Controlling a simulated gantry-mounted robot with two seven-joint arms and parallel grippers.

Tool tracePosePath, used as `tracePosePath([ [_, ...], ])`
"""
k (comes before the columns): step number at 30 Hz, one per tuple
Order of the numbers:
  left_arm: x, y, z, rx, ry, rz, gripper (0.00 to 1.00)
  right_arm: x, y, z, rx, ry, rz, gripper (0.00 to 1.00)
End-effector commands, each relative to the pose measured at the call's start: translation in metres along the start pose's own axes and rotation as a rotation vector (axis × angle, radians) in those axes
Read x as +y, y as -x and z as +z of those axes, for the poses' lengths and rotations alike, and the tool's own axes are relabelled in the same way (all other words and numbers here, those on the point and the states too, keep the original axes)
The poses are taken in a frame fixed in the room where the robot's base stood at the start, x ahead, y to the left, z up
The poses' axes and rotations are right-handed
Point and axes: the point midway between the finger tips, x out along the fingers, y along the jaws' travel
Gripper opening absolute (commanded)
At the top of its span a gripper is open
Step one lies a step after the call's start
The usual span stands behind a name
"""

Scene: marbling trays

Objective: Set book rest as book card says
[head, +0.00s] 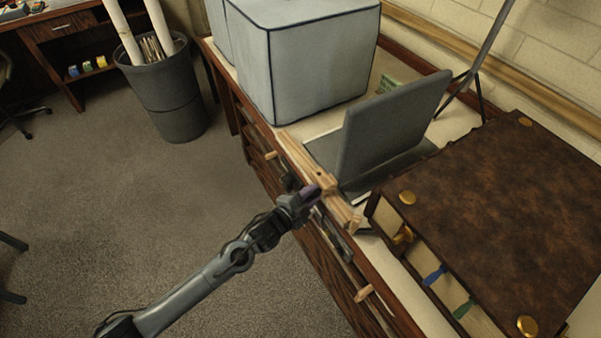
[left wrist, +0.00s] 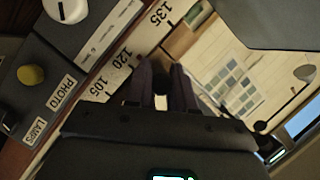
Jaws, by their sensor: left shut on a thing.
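The book rest appears to be the grey tilted panel (head: 390,125) on a flat base, on the cabinet top in the head view. My left gripper (head: 312,195) is at the cabinet's front edge, beside a light wooden bar (head: 345,213). Beside the fingers is a scale (left wrist: 118,66) marked 105, 120 and 135. A small green card (head: 388,82) stands behind the panel; its writing cannot be read. My right gripper is not in view.
A brown box (head: 500,200) with colored tabs stands right of the panel. A large pale covered block (head: 310,60) stands behind to the left. The left wrist view shows a dark control panel with a yellow knob (left wrist: 31,75) and white knob (left wrist: 65,10).

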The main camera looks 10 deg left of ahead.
Motion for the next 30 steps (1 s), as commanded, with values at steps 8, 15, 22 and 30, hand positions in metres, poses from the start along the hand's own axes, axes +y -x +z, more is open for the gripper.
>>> tracePosePath([
  [8, 0.0084, 0.0049, -0.0137, 0.003, 0.001, -0.002, 0.00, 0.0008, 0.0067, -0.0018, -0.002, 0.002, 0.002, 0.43],
  [15, 0.0088, 0.0047, -0.0131, 0.003, 0.000, -0.002, 0.00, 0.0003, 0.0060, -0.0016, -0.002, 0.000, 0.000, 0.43],
  [22, 0.0088, 0.0047, -0.0126, 0.002, 0.000, -0.001, 0.48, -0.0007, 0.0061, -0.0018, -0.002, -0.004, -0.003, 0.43],
  [30, 0.0089, 0.0052, -0.0123, 0.001, -0.001, -0.001, 0.48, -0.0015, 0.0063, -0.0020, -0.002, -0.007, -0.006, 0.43],
])
